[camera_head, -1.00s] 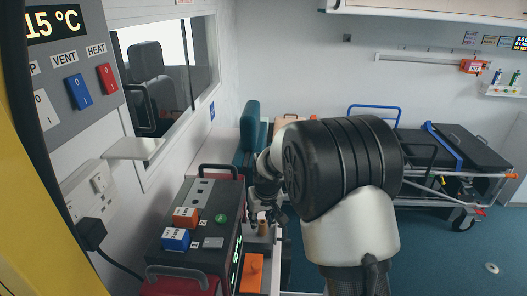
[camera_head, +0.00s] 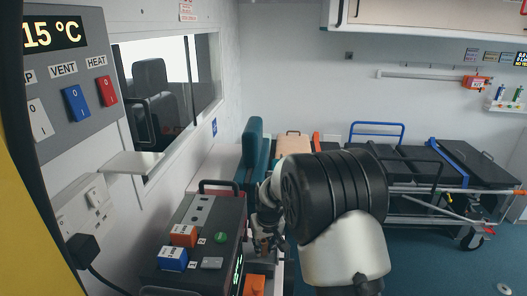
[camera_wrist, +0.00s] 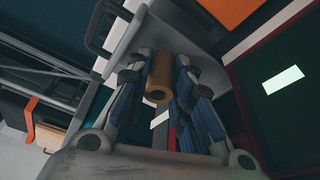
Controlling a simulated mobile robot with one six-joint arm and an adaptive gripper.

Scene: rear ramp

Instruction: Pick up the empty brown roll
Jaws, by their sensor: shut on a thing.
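The brown roll (camera_wrist: 158,75) is a short hollow cylinder with an open end facing the wrist camera. My gripper (camera_wrist: 160,68) is shut on it, with one finger on each side in the wrist view. In the head view my gripper (camera_head: 266,238) is beside the black equipment case, and a small brown part of the roll (camera_head: 265,246) shows between the fingers. My arm hides part of this area. I cannot tell whether the roll is clear of the surface below it.
The black case (camera_head: 205,270) with orange box (camera_head: 184,236) and blue box (camera_head: 172,259) stands close left of my gripper. An orange item (camera_head: 254,285) lies in front. A teal seat (camera_head: 252,155) is behind; a stretcher (camera_head: 420,165) stands right. Floor at right is open.

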